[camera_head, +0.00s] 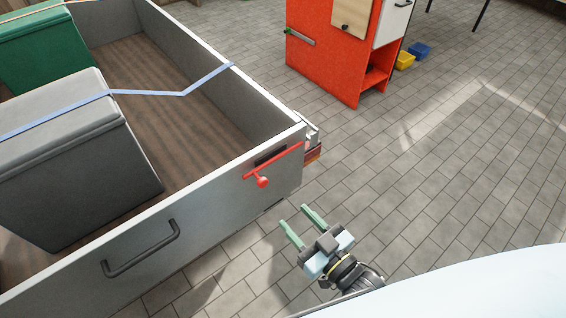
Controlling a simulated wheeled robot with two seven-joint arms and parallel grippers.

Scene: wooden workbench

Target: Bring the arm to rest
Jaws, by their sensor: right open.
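My right gripper (300,227) is at the lower middle of the head view, with its two green fingers spread apart and nothing between them. It is to the right of a large grey drawer-like box (212,232) and apart from it. The fingers point up and left, towards the box's near right corner. A red latch handle (263,181) is on that box wall, a little above and left of the fingertips. My left gripper is not in view.
A grey case (75,175) and a green case (45,50) sit inside the box, with a blue strap (150,93) across. A black handle (142,250) is on the near wall. An orange cabinet (325,60) stands behind. Tiled floor (450,170) at right is clear.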

